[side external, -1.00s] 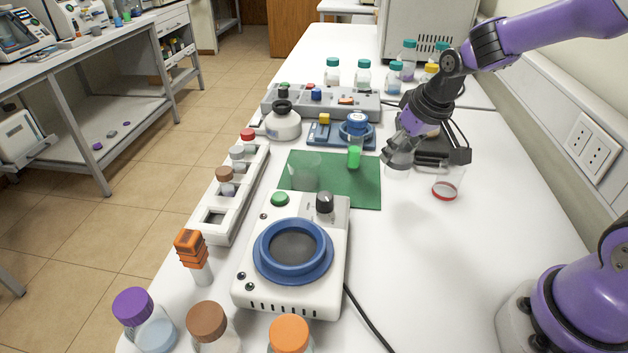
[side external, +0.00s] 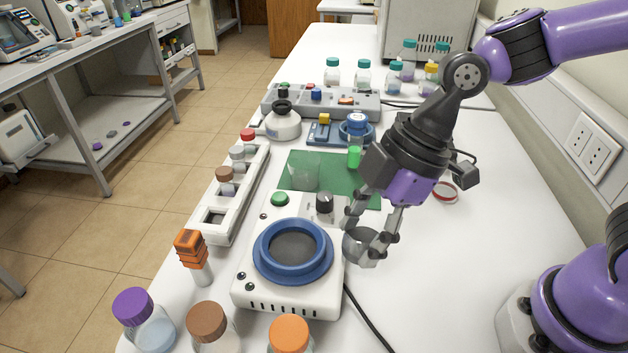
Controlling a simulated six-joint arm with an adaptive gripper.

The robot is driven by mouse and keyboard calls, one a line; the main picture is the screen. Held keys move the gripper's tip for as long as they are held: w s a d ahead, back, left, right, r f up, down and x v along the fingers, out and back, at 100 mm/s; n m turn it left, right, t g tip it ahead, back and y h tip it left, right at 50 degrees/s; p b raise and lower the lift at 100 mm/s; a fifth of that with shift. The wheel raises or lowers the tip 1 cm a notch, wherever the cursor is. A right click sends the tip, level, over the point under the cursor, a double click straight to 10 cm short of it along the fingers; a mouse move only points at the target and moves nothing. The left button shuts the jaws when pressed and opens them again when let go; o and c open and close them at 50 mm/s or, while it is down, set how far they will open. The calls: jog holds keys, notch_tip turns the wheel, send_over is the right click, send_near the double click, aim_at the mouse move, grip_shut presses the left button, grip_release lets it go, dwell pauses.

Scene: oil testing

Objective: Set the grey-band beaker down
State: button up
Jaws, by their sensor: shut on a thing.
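The grey-band beaker (side external: 364,248) is a small clear vessel with a greyish look. My gripper (side external: 367,238) is shut on it, with a finger on either side. It is just right of the white hotplate (side external: 290,290) with the blue ring. Whether the beaker touches the table (side external: 450,270) or hangs above it I cannot tell. Part of the beaker is hidden by the fingers.
A red-banded beaker (side external: 446,192) is partly behind my arm. A black cable (side external: 368,322) runs from the hotplate.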

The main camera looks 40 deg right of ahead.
jog(key=s+a+n+g, duration=0.4)
jog(key=s+n, duration=0.4)
jog(key=n, duration=0.2)
jog(key=shift+n+h, duration=0.3)
jog(key=shift+n, duration=0.2)
jog(key=f, duration=0.8)
jog(key=shift+s, duration=0.35)
jog(key=shift+f, duration=0.15)
jog(key=o, duration=1.1)
jog(key=shift+o, duration=0.2)
jog(key=v, duration=1.2)
jog(key=w+d+r+m+t+h, duration=0.1)
jog(key=d+m+t, duration=0.3)
jog(key=d+m, duration=0.4)
jog(key=w+d+r+m+t+h, duration=0.2)
jog(key=d+m, duration=0.6)
jog(key=m, duration=0.9)
jog(key=shift+w+d+t+h, duration=0.15)
jog(key=shift+w+t+h, duration=0.3)
jog(key=shift+t, duration=0.65)
